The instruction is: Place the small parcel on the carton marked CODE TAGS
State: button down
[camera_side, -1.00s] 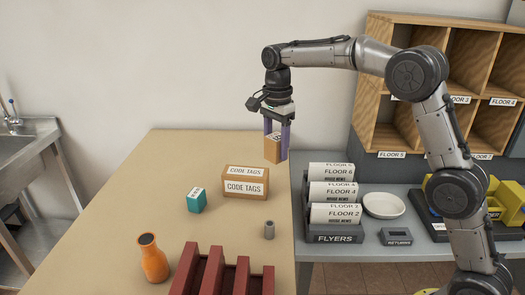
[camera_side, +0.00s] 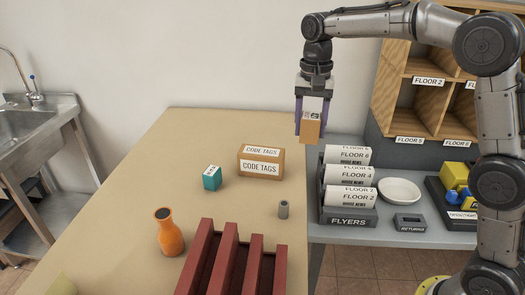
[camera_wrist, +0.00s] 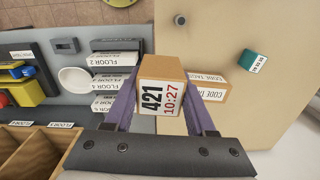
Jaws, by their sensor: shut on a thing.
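The small parcel (camera_side: 309,131) is a brown box with a white label. My gripper (camera_side: 309,116) is shut on it, with the purple fingers on either side, and holds it up in the air. In the wrist view the parcel (camera_wrist: 164,72) shows a label reading 421 and 10:27. The carton marked CODE TAGS (camera_side: 261,161) stands on the tan table, below and to the left of the parcel in the side view. In the wrist view the carton (camera_wrist: 213,84) shows to the right of the parcel, partly hidden by a finger. Its top looks clear in the side view.
A teal box (camera_side: 212,178) stands left of the carton. A grey cylinder (camera_side: 284,209), an orange vase (camera_side: 169,232) and a dark red slotted rack (camera_side: 229,262) stand nearer the front.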

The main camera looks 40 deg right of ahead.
jog(key=shift+n, duration=0.3)
jog(key=shift+w, duration=0.25)
jog(key=w+f, duration=0.4)
jog(key=w, duration=0.5)
send_over(270, 158)
notch_tip(270, 158, down, 6)
jog(key=shift+d+r, duration=0.1)
jog(key=shift+r, duration=0.15)
jog(key=shift+f, duration=1.7)
jog(key=shift+f, duration=0.15)
jog(key=shift+c, duration=1.1)
grip_release()
